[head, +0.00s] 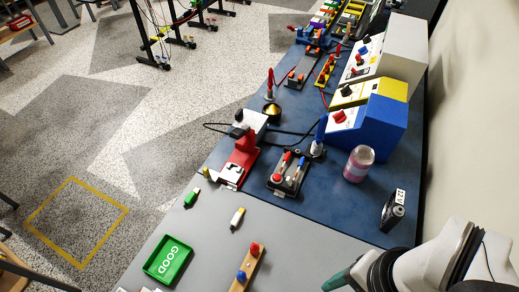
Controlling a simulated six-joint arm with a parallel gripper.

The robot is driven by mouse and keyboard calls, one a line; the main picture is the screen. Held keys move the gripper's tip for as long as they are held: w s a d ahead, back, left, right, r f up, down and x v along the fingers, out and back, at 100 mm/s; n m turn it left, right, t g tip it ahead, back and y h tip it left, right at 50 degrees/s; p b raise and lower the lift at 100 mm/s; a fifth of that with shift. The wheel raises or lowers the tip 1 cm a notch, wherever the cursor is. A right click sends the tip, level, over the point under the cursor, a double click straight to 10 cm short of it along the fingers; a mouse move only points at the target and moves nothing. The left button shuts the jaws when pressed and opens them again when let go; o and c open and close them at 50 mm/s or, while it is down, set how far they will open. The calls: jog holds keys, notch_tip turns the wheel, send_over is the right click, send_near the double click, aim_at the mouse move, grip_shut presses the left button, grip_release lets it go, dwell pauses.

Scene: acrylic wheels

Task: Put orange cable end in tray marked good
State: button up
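The green tray (153,271) with the white word GOOD lies at the lower left of the grey table, and I see nothing in it. A small white piece with a yellow-orange part (237,218) lies on the grey table, up and right of the tray. It may be the orange cable end, but it is too small to be sure. My gripper (337,280) shows only as a dark green tip at the bottom edge, right of the tray and the small piece. Whether it is open or shut cannot be made out.
A small green piece (192,197) lies near the table's left edge. A wooden strip with red and blue knobs (239,279) lies right of the tray. A red tool (238,163), a pink jar (358,163) and blue instrument boxes (372,128) stand on the blue mat behind.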

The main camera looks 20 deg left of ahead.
jog(key=s+a+f+n+h, duration=0.35)
jog(key=a+f+n, duration=0.4)
jog(key=n, duration=0.35)
jog(key=s+a+f+n+h, duration=0.3)
jog(key=s+a+f+n, duration=0.2)
jog(key=a+f+n, duration=0.5)
jog(key=shift+n, duration=0.9)
jog(key=d+f, duration=0.3)
jog(key=f, duration=0.1)
jog(key=shift+w+d, duration=0.15)
jog(key=shift+d, duration=0.15)
jog(key=shift+r, duration=0.1)
grip_shut()
